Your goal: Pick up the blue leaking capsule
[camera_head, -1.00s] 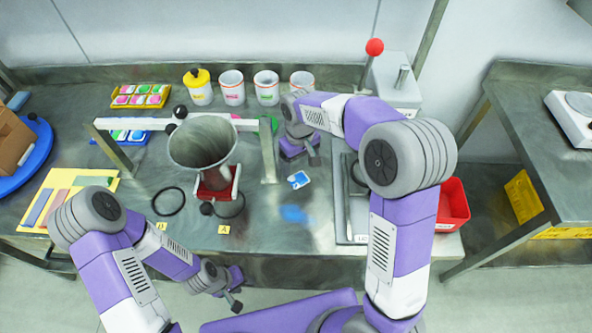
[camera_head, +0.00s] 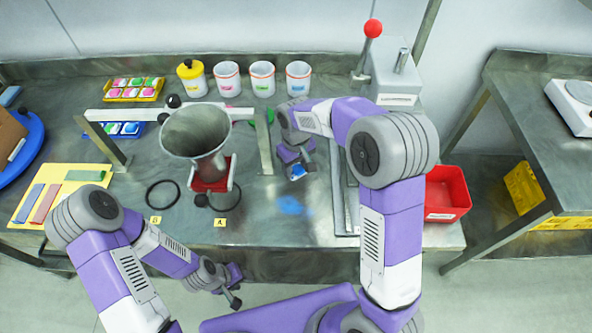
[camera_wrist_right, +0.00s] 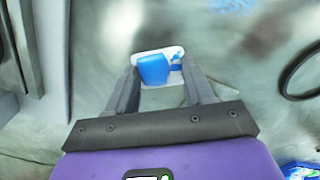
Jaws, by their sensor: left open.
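The blue and white capsule (camera_head: 297,171) lies on the metal bench right of the funnel, partly covered by my right gripper in the head view. In the right wrist view the capsule (camera_wrist_right: 155,68) shows a blue body with a white edge, between the fingertips. My right gripper (camera_wrist_right: 160,72) has its fingers apart on either side of it; contact is not clear. The right gripper also shows in the head view (camera_head: 297,164), pointing down. My left gripper (camera_head: 233,288) is open and empty in front of the bench.
A blue spill (camera_head: 291,205) lies on the bench near the capsule. The funnel (camera_head: 196,135) on its red stand and a metal frame post (camera_head: 265,146) stand to the left. A grey tray (camera_head: 345,205) and red bin (camera_head: 447,193) are right. White jars line the back.

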